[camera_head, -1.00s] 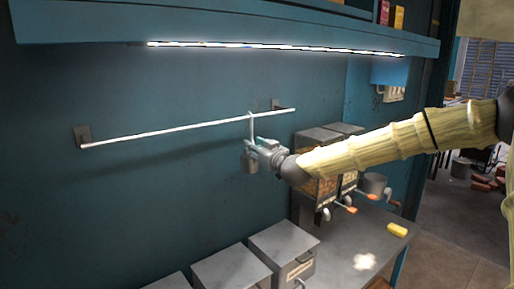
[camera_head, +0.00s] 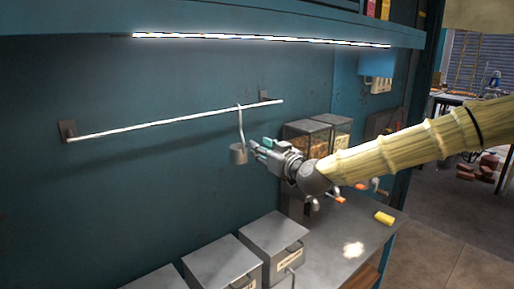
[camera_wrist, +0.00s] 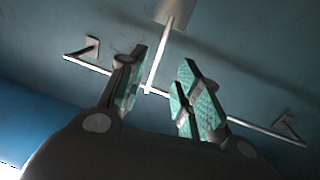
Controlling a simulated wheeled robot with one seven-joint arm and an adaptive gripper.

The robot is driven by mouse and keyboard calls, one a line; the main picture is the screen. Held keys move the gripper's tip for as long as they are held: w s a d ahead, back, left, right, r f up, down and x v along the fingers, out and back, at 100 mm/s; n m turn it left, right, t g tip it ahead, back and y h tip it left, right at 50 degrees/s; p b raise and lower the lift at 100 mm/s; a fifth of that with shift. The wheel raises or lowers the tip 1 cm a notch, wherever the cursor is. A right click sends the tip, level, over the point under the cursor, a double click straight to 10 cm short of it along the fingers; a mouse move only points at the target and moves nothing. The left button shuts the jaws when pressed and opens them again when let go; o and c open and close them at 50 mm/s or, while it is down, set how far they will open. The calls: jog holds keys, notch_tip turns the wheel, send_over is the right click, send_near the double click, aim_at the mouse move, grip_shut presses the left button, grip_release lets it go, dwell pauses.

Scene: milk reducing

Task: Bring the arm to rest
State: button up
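My gripper (camera_head: 262,149) is at the end of my arm, in front of the teal wall and left of the glass-fronted dispensers. In the wrist view its two green-padded fingers (camera_wrist: 160,90) stand apart with nothing between the pads. A small metal ladle (camera_head: 238,153) hangs by its long handle from the wall rail (camera_head: 170,122), just left of the fingertips and apart from them in the head view. In the wrist view the ladle (camera_wrist: 160,50) shows beyond the fingers, with its handle running to the rail (camera_wrist: 240,120).
Grainy-filled dispensers (camera_head: 305,140) with orange-handled cranks stand behind and below my arm. Lidded grey boxes (camera_head: 272,236) line the counter (camera_head: 325,250). A yellow block (camera_head: 384,218) lies near its right edge. A lit shelf (camera_head: 220,20) runs overhead. Open air lies in front of the wall.

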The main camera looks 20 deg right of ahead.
jog(key=s+a+f+m+g, duration=0.1)
jog(key=s+a+f+g, duration=0.3)
jog(key=f, duration=1)
jog(key=s+a+f+g+h, duration=0.15)
jog(key=s+f, duration=0.45)
jog(key=f, duration=0.7)
jog(key=s+a+f+m+g+y, duration=0.1)
jog(key=s+a+f+g, duration=0.4)
jog(key=f, duration=0.9)
jog(key=s+d+f+g+h, duration=0.1)
jog(key=s+f+g, duration=0.1)
jog(key=s+f, duration=0.5)
jog(key=s+d+f+m+g+h, duration=0.1)
jog(key=s+f, duration=0.6)
jog(key=s, duration=0.9)
jog(key=s+d+f+g+h, duration=0.1)
jog(key=s+f+g, duration=0.3)
jog(key=s, duration=0.7)
notch_tip(320, 180, down, 3)
jog(key=shift+s+d+r, duration=0.1)
jog(key=shift+s+d, duration=0.15)
jog(key=shift+d, duration=0.05)
